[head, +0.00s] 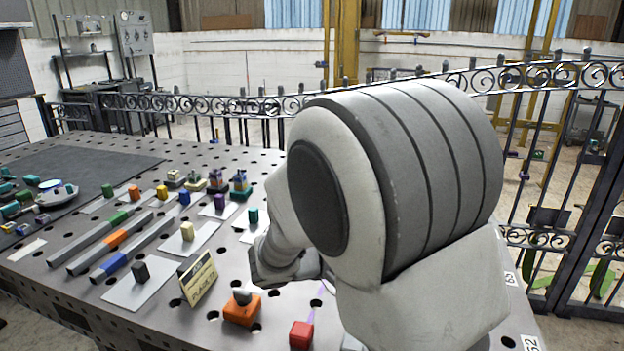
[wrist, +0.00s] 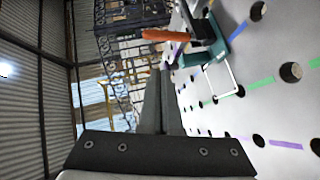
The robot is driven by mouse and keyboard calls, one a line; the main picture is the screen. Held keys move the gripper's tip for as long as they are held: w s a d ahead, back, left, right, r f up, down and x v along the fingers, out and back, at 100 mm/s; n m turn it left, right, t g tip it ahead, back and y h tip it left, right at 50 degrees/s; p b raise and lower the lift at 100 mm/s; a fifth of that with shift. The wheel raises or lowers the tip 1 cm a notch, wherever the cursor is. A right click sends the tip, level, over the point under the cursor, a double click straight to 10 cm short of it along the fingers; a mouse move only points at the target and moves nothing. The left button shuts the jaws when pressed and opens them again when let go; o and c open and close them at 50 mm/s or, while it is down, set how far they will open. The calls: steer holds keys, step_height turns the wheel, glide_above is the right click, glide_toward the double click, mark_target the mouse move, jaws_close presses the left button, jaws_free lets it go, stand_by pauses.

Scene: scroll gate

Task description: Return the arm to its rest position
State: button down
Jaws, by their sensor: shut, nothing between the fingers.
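My arm (head: 400,180) fills the centre and right of the head view, bent above the perforated metal table (head: 75,255). Its large white-grey link hides much of the table's right side. In the wrist view my gripper (wrist: 161,78) has its two dark fingers together, with nothing between them. The wrist view is turned sideways, with the table top along its right side. In the head view I cannot make out the fingers clearly.
An orange block with a grey knob (head: 242,308) and a red block (head: 301,335) stand near the front. A small sign (head: 198,278), coloured bars (head: 118,238) and several small blocks cover the left. A scroll-topped iron fence (head: 210,104) runs behind the table.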

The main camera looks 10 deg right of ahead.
steer(key=s+d+r+m+g+y+p, duration=0.1)
steer(key=s+r+g+y+p, duration=0.2)
steer(key=s, duration=0.4)
steer(key=s+d+r+m+g+y+p, duration=0.1)
steer(key=s+d+r+y+p, duration=0.2)
steer(key=s, duration=0.4)
steer(key=s+a+r+t+y+p, duration=0.3)
steer(key=s+a+r+t+y, duration=0.1)
steer(key=s+a+r+y, duration=0.2)
steer(key=a+r+y, duration=0.1)
steer(key=a+y, duration=0.1)
steer(key=a, duration=0.1)
steer(key=shift+s+r+p, duration=0.3)
steer(key=shift+s+p, duration=0.05)
steer(key=shift+s, duration=0.05)
